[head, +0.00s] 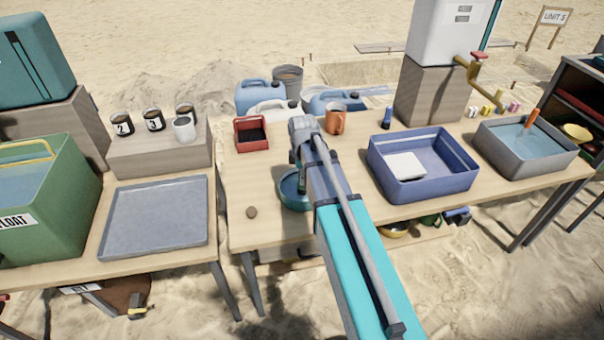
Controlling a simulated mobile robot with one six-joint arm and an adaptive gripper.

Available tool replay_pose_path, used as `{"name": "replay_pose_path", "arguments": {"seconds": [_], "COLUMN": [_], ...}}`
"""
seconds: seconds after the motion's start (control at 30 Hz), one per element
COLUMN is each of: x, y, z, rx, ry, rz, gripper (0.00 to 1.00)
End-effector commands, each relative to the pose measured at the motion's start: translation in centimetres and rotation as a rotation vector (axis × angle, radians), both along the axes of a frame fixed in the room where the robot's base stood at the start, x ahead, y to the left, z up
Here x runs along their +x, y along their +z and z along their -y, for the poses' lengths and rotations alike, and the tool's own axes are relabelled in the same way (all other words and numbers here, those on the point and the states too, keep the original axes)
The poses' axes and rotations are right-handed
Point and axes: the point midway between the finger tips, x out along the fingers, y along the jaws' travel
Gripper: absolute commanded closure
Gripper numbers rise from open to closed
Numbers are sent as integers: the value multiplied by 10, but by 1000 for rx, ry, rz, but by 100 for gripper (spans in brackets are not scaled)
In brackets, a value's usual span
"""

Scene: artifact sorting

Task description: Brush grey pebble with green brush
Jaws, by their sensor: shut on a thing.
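A small grey-brown pebble (252,212) lies on the bare wooden table top, near the front left corner of the middle table. My gripper (299,178) points down over the teal round dish (288,198), to the right of and behind the pebble. My own arm hides much of the gripper and part of the dish. The gripper is shut on a slim greenish thing that looks like the green brush; its bristle end is too small and covered to make out. Gripper and pebble are apart.
A red box (251,147), an orange mug (335,124) and a blue tub (472,178) with a white block stand around my arm. A grey water basin (572,158) is at the right. A grey tray (113,247) lies at left. The table around the pebble is clear.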

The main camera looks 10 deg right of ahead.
Motion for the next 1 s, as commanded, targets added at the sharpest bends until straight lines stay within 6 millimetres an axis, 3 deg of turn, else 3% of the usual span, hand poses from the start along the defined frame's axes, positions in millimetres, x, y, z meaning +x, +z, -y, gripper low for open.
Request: {"name": "replay_pose_path", "arguments": {"seconds": [0.43,1.0], "x": [1,21], "y": [0,-1], "z": [0,2], "rx": [0,0], "ry": [0,0], "rz": [0,0], "gripper": [100,100]}}
